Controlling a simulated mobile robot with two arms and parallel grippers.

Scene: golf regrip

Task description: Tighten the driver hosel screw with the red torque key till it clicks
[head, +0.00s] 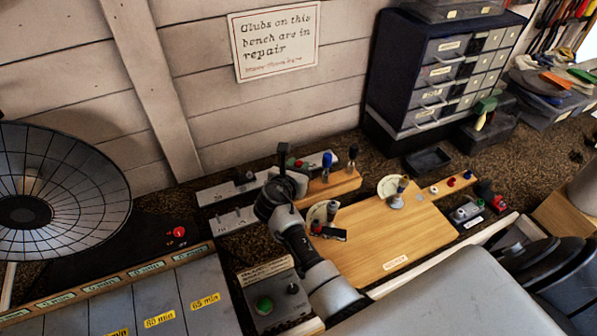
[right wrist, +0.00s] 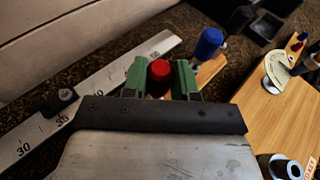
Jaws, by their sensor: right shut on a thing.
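My right gripper (head: 287,164) is at the left end of a small wooden tool rack (head: 340,187) at the back of the bench. In the right wrist view its green fingers (right wrist: 160,80) are shut on a red-topped tool, the red torque key (right wrist: 159,70). Only the key's red top shows; its lower part is hidden, so I cannot tell whether it still stands in the rack. I cannot make out a driver head or its hosel screw for certain. My left gripper is not in view.
A blue-handled tool (head: 327,160) and a black-handled tool (head: 352,153) stand in the rack. A wooden board (head: 385,245) in front carries small fan-shaped pieces (head: 391,188). A numbered metal rule (right wrist: 110,92) lies left of the key. A drawer cabinet (head: 400,75) stands behind.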

